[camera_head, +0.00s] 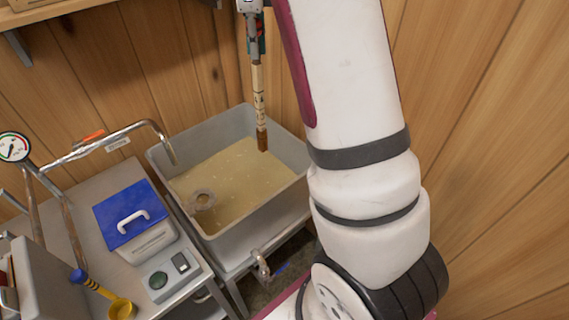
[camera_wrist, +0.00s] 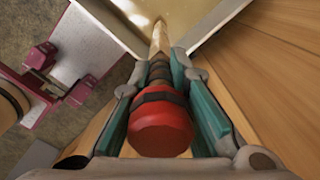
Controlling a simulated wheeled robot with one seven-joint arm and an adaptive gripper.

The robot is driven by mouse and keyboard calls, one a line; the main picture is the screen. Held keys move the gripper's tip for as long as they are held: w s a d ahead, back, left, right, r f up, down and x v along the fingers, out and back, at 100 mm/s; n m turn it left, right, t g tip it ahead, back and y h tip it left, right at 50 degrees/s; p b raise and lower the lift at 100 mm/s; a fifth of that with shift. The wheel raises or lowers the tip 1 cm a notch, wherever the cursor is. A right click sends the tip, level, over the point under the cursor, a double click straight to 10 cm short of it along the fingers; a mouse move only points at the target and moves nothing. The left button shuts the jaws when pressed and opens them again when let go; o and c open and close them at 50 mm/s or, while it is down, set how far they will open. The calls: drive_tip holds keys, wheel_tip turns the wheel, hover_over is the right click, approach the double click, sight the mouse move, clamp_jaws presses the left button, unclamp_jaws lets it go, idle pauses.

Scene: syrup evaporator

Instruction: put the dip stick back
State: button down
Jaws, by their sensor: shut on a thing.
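The dip stick (camera_head: 259,95) hangs nearly upright in the head view, pale wood with dark marks and a brown lower end. That end shows in front of the grey tank (camera_head: 168,166) of tan liquid; I cannot tell its exact height. My gripper (camera_head: 255,38), at the top edge of the picture, is shut on the stick's upper part. In the wrist view the fingers (camera_wrist: 158,75) flank the stick's dark-banded handle, with its red end (camera_wrist: 160,132) near the camera. The stick (camera_wrist: 160,38) points away toward the tank.
A curved spout pipe (camera_head: 165,140) reaches the tank's left side. Wooden walls (camera_head: 500,130) close in behind and right.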

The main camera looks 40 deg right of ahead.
drive_tip(key=shift+r, duration=0.15)
drive_tip(key=shift+r, duration=0.15)
drive_tip(key=d+b, duration=0.1)
drive_tip(key=w+d+b, duration=0.2)
drive_tip(key=d, duration=0.1)
drive_tip(key=shift+w, duration=0.25)
idle(0.3)
